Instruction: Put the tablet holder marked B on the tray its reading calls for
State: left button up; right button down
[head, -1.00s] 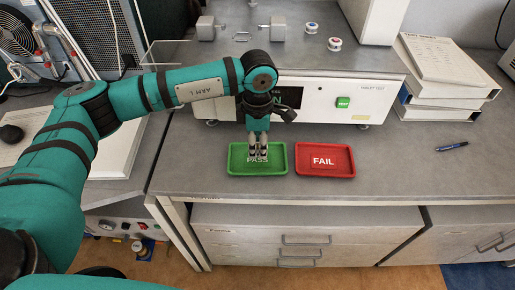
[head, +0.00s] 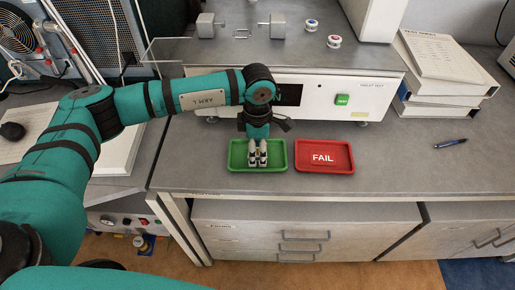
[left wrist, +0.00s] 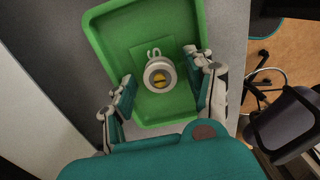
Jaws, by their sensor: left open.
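My left gripper (head: 258,158) is over the green tray (head: 236,166), pointing down, with its fingers apart. The holder is between the open fingers (left wrist: 163,92), with a gap on each side. Its mark cannot be read. In the head view the gripper hides it. The red FAIL tray (head: 323,170) is empty, just right of the green one. My right gripper is not in view.
The white tablet tester (head: 318,101) stands behind the trays, with a green button (head: 342,99) and a partly hidden display. Two small round holders, one blue-topped (head: 311,25) and one red-topped (head: 334,41), are on top. Binders (head: 440,75) and a pen (head: 450,143) are at right.

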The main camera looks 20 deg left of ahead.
pick_arm(q)
jog(key=shift+r, duration=0.3)
notch_tip(320, 180, up, 12)
jog(key=b, duration=0.3)
jog(key=shift+f, duration=0.15)
